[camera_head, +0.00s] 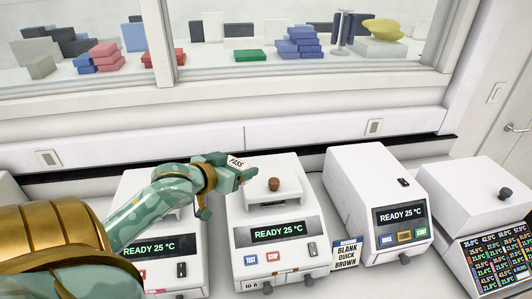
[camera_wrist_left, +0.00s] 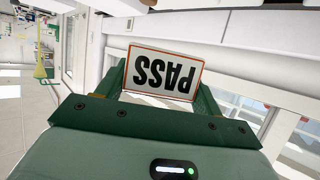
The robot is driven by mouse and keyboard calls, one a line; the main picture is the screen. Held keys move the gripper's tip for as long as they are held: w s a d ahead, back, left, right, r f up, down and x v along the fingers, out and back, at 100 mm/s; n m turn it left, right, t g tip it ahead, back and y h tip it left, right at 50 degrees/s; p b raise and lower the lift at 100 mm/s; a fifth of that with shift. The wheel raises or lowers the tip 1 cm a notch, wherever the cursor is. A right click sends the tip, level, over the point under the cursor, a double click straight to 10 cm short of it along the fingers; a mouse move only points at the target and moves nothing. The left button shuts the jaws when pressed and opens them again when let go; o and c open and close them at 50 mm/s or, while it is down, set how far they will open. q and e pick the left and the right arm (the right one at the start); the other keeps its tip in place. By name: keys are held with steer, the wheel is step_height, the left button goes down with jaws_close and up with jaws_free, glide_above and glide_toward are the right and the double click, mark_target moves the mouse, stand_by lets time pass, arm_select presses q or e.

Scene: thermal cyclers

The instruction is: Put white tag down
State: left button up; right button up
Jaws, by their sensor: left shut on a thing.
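The white tag (camera_head: 237,162) has a thin orange-red border and reads PASS. It is held between the fingers of my left gripper (camera_head: 228,180), above the left side of the middle thermal cycler (camera_head: 275,218). In the left wrist view the tag (camera_wrist_left: 162,73) appears upside down between the green fingers of the gripper (camera_wrist_left: 163,88). The left gripper is shut on it. The tag looks raised clear of the machine's top, but the exact gap cannot be told. My right gripper is not in view.
The middle cycler has a brown knob (camera_head: 274,184) on its lid. Another cycler (camera_head: 150,190) is partly behind my left arm. A third cycler (camera_head: 375,195) and a machine with a number display (camera_head: 478,215) stand to the right. A small sign (camera_head: 346,253) stands between two cyclers.

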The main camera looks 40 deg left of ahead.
arm_select(q)
steer(key=w+r, duration=0.2)
glide_above(260, 174)
steer(key=f, duration=0.9)
steer(key=shift+s+d+f+b, duration=0.25)
steer(key=shift+s+b, duration=0.1)
steer(key=shift+w+a+f, duration=0.15)
steer(key=shift+f, duration=0.1)
step_height(260, 174, down, 3)
steer(key=shift+w+a+f, duration=0.1)
steer(key=shift+w+a, duration=0.05)
steer(key=shift+f, duration=0.15)
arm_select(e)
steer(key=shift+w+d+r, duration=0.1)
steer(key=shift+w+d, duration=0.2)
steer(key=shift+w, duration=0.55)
